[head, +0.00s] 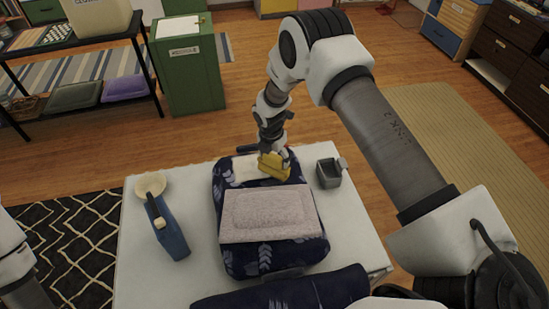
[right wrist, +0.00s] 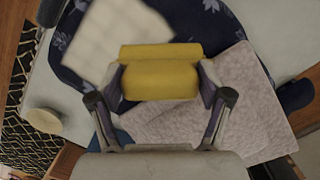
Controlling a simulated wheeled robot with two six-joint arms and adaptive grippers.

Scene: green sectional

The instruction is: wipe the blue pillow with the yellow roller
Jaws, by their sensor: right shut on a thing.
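The dark blue pillow with a pale leaf pattern (head: 268,258) lies on the white table. In the right wrist view it shows behind the roller (right wrist: 92,62). The yellow roller (head: 275,166) is over the pillow's far right part, beside a cream pad; I cannot tell whether it touches. My right gripper (head: 272,155) is shut on the roller, which spans between its fingers in the right wrist view (right wrist: 160,80). Only a white piece of my left arm shows at the left edge; its gripper is out of view.
A pinkish-grey cloth (head: 266,214) and the cream pad (head: 245,168) lie on the pillow. A dark blue roll (head: 285,292) lies along the front.

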